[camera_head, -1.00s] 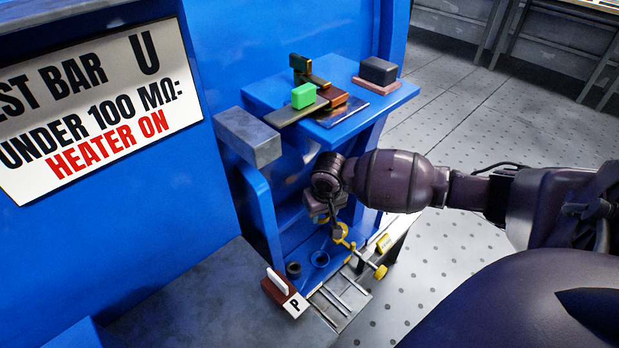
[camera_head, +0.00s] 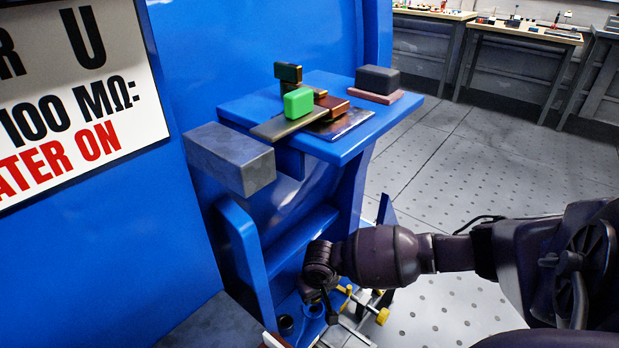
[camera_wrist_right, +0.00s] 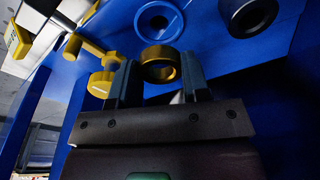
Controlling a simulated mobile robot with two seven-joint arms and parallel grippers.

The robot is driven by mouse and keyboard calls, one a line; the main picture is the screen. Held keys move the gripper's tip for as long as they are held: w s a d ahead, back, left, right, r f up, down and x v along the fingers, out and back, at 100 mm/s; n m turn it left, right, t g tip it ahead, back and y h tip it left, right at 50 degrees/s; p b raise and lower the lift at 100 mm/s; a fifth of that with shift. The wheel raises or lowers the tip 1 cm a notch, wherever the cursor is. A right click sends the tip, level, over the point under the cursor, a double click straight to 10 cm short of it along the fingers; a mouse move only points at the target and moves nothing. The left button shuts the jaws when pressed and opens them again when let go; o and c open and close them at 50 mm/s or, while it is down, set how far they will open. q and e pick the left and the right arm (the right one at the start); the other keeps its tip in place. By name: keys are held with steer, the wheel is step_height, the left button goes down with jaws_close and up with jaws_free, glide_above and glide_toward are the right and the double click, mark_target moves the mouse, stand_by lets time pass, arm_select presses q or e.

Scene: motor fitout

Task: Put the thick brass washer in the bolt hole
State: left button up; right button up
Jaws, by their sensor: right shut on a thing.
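The thick brass washer (camera_wrist_right: 161,64) is a golden ring between the two fingers of my right gripper (camera_wrist_right: 163,80), which is shut on it. In the right wrist view, a blue-rimmed round hole (camera_wrist_right: 158,21) lies in the blue plate just beyond the washer. The washer is apart from this hole in that picture; the height gap is hard to judge. In the head view my right wrist is low over the blue frame, and the fingers and washer are mostly hidden. My left gripper is not in view.
A dark ring (camera_wrist_right: 248,16) sits right of the hole. Yellow fittings (camera_wrist_right: 103,84) stand close left of the gripper. Open floor lies right.

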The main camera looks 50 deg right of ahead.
mark_target(315, 302)
step_height(315, 302, down, 4)
steer(key=shift+f+b, duration=0.1)
steer(key=shift+b, duration=0.75)
steer(key=shift+f, duration=0.2)
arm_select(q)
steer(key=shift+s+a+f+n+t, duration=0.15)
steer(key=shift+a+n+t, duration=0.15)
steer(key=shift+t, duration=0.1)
arm_select(e)
steer(key=shift+w+r, duration=0.1)
steer(key=shift+f, duration=0.6)
steer(key=o, duration=1.1)
steer(key=shift+c, duration=0.2)
steer(key=shift+r, duration=0.15)
